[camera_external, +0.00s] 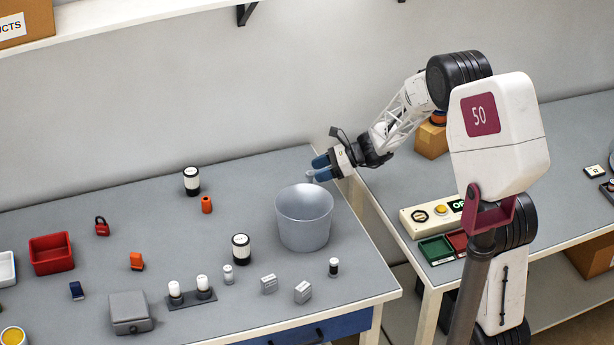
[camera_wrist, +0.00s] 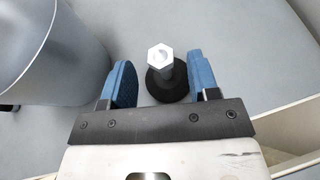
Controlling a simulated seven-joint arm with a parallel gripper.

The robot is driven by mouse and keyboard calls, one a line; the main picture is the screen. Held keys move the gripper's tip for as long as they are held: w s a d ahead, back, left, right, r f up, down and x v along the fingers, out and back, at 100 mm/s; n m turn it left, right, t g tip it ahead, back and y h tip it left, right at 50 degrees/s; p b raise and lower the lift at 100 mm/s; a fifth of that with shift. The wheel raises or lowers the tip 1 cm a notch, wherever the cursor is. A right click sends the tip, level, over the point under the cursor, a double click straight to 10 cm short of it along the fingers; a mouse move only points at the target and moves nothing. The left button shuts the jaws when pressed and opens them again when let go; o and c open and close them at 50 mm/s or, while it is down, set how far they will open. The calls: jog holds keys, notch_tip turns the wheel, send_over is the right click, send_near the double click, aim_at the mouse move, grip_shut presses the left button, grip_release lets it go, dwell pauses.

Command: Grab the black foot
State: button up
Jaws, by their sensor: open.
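The black foot (camera_wrist: 167,84) has a round black base and a pale metal hex-topped stem. In the wrist view it stands between the two blue fingers of my gripper (camera_wrist: 160,78), with clear gaps on both sides. The fingers are open and hold nothing. In the external view my gripper (camera_external: 317,168) is at the back right of the left table, just behind the grey bucket (camera_external: 303,222). A small grey piece shows by the fingertips there, but the black base is hidden.
The bucket wall (camera_wrist: 55,45) is close to the left finger in the wrist view. The table's edge (camera_wrist: 288,118) lies to the right. A black-and-white jar (camera_external: 241,248) and several small parts stand left and in front of the bucket.

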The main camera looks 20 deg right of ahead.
aim_at(312, 173)
jog(key=shift+x, duration=2.6)
grip_shut()
